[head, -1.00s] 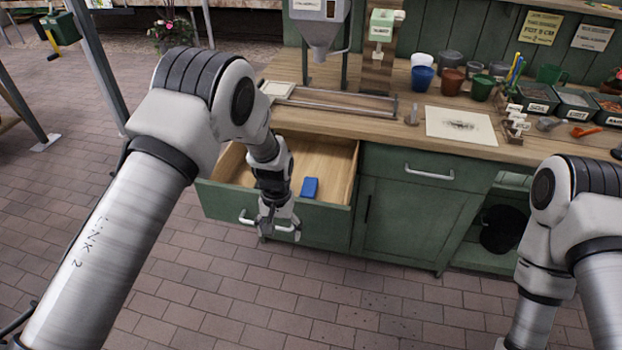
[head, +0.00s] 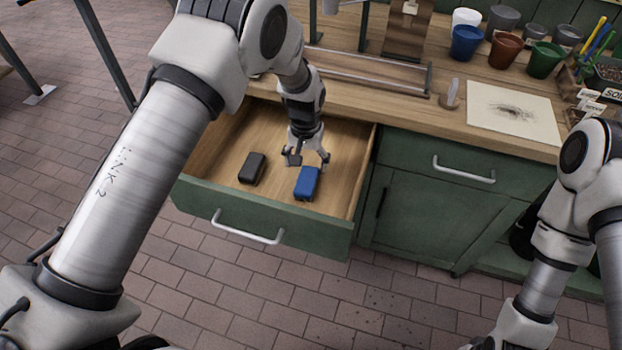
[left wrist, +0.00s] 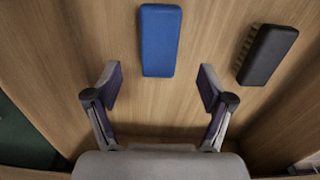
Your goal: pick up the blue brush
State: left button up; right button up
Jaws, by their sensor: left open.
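The blue brush (head: 307,184) lies on the floor of the open drawer (head: 270,227), in its right part in the head view. In the left wrist view the blue brush (left wrist: 160,41) lies beyond the fingertips, roughly centred between them. My left gripper (head: 308,160) is in the drawer just behind the blue brush in the head view. It is open and empty, and its two fingers (left wrist: 159,88) stand wide apart in the left wrist view. The fingers do not close on the brush. My right gripper is out of view.
A black brush (head: 252,168) lies left of the blue one; in the left wrist view it (left wrist: 267,55) is at the right, with bristles showing. The drawer walls surround both. The worktop (head: 400,98) above carries several pots and a paper sheet (head: 514,112).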

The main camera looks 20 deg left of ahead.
aim_at(307, 179)
pick_arm(q)
notch_tip(307, 179, down, 7)
jog(key=shift+f+p, duration=0.1)
jog(key=shift+p, duration=0.45)
jog(key=c, duration=1.3)
